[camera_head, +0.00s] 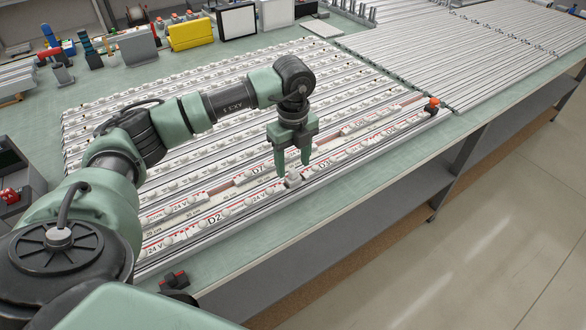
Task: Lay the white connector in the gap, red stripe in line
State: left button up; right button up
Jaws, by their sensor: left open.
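My left gripper (294,168) points down over the front strips of the table, with its two fingers apart. A small white piece (293,179), which looks like the white connector, stands just below and between the fingertips on the front strip. I cannot tell whether the fingers touch it, and no red stripe can be made out on it. White modules with red marks, such as the one marked D2 (215,219), lie in line along the front strips. A brownish bare stretch (221,186) shows in the row behind, possibly a gap. My right gripper is out of view.
Long strips with white modules cover the green table (350,185); its front margin is mostly clear. A small dark and red item (174,280) lies near the front edge. An orange piece (432,103) sits at the right end. Yellow (191,34) and white boxes stand behind.

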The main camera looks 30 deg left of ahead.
aim_at(293, 170)
pick_arm(q)
notch_tip(293, 170, up, 10)
jog(key=b, duration=0.1)
jog(key=shift+b, duration=0.4)
jog(key=shift+s+f, duration=0.1)
jog(key=shift+f, duration=0.05)
